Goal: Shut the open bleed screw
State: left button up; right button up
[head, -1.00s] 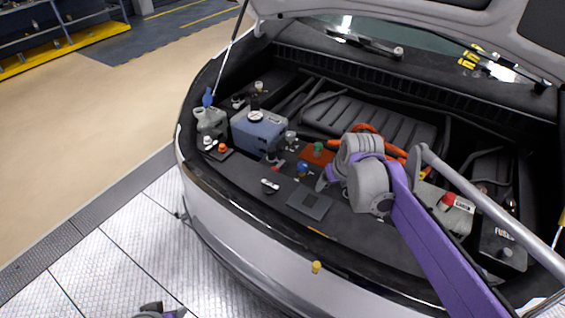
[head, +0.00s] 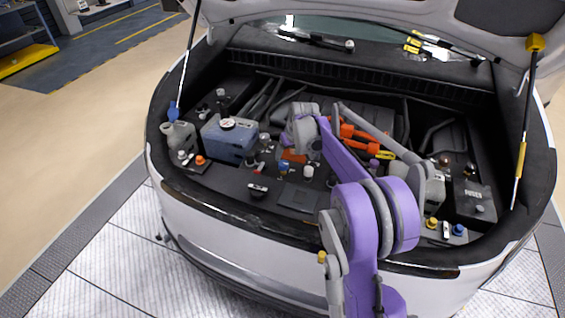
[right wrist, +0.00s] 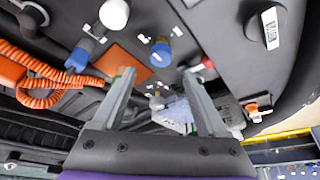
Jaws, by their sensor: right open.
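My right gripper (right wrist: 159,72) is open and empty, its two fingers spread over the engine bay. In the head view its hand hides most of the fingers. Around the fingertips in the right wrist view are a blue-topped knob (right wrist: 160,52), a red-tipped fitting (right wrist: 207,63) and an orange plate (right wrist: 130,65). The blue knob (head: 284,166) also shows in the head view. The blue coolant tank (head: 228,138) stands left of the hand. I cannot tell which small fitting is the open bleed screw. My left gripper is out of view.
Orange coiled cable (right wrist: 38,80) lies at the left of the wrist view. An orange cap (head: 200,160) sits left of the tank. The raised lid (head: 380,14) hangs above the bay.

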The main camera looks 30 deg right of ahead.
aim_at(284, 163)
jog(key=x, duration=0.7)
jog(key=shift+w+a+f, duration=0.1)
jog(key=shift+w+f, duration=0.05)
jog(key=shift+f, duration=0.1)
grip_shut()
